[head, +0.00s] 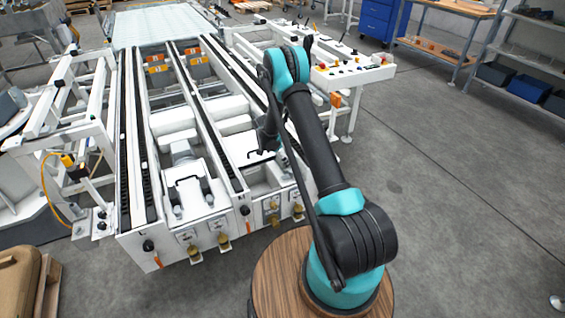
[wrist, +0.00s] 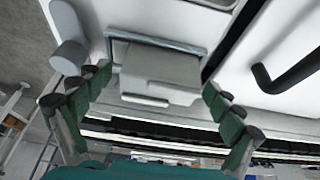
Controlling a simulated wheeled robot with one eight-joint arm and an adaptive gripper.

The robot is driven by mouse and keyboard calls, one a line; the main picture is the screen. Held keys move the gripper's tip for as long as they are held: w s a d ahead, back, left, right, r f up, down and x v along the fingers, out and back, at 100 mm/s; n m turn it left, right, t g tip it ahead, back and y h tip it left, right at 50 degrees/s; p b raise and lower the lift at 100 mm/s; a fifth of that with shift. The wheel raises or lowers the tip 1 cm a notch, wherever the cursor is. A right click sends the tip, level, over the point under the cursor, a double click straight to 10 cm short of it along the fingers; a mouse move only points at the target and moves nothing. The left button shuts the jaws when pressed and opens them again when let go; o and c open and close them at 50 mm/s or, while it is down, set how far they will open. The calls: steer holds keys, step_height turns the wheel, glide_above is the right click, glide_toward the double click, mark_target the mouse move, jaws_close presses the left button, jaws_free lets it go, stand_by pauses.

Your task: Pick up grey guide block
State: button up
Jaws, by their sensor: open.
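A light grey block (wrist: 162,66), which looks like the grey guide block, is in the upper middle of the wrist view. It sits against a white machine surface, with a darker grey edge along its top and a small lip below. My gripper (wrist: 157,82) is open, with one green finger on either side of the block. The fingers look empty, and I cannot tell whether either touches it. In the head view my gripper (head: 268,137) hangs over the white conveyor frame. I cannot make out the block there.
The white conveyor frame (head: 150,240) with dark rails fills the left and middle. A black bent handle (wrist: 290,72) and a grey cylinder (wrist: 68,50) flank the block. A control panel (head: 352,74) stands behind my arm. The floor at right is clear.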

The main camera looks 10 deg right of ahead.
steer(key=c, duration=1.3)
steer(key=shift+r, duration=0.1)
